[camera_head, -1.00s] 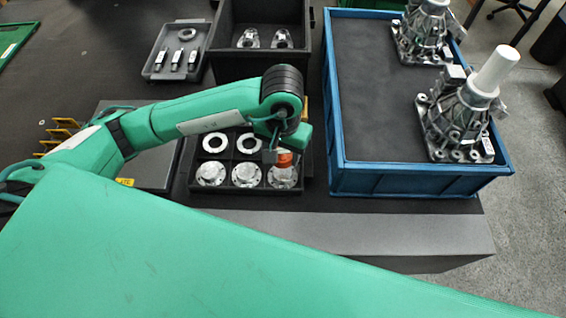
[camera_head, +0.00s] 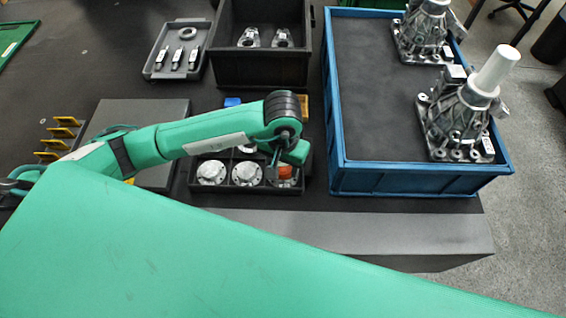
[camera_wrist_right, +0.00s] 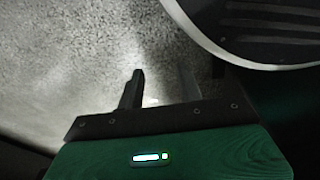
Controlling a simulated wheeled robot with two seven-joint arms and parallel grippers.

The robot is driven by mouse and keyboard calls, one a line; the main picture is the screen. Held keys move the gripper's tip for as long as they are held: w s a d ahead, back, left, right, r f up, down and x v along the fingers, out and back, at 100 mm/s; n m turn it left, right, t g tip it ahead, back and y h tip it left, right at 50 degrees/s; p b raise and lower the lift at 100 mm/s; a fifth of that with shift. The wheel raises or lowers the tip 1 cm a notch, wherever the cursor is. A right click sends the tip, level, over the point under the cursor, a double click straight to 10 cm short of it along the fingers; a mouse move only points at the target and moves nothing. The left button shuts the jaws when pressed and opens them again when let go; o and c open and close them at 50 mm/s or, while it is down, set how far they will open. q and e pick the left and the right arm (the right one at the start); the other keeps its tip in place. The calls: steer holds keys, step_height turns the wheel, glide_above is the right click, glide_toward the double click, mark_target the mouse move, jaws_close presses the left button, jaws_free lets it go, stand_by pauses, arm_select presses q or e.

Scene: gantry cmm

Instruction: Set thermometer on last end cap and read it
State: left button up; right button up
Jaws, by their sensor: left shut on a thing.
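Silver end caps sit in the front row of a black divided tray (camera_head: 237,190): a left one (camera_head: 211,172), a middle one (camera_head: 247,174) and a right one (camera_head: 284,182). My left gripper (camera_head: 282,164) points down over the right end cap. It is shut on a small orange thing (camera_head: 286,172), which looks like the thermometer. The orange thing is at the right cap; whether it touches cannot be told. My arm hides most of the tray's back row. My right gripper (camera_wrist_right: 160,92) is open and empty in the right wrist view, above grey floor.
A blue crate (camera_head: 410,180) with metal housings (camera_head: 458,120) stands to the right. A dark bin (camera_head: 260,72) holds two metal parts behind my left arm. A grey tray (camera_head: 153,68) holds several small parts. Yellow pieces (camera_head: 62,132) stand at the left.

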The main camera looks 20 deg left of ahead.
mark_target(283, 166)
arm_select(q)
steer(key=o, duration=0.8)
arm_select(e)
steer(key=shift+w+a+r, duration=0.1)
steer(key=shift+a+r, duration=0.05)
steer(key=shift+r, duration=0.3)
steer(key=shift+w, duration=0.1)
arm_select(q)
steer(key=shift+r, duration=0.25)
step_height(283, 166, up, 12)
steer(key=shift+f+b, duration=0.15)
steer(key=shift+b, duration=0.3)
arm_select(e)
steer(key=shift+w+a+r, duration=0.2)
steer(key=shift+w+r, duration=0.65)
steer(key=shift+r, duration=0.2)
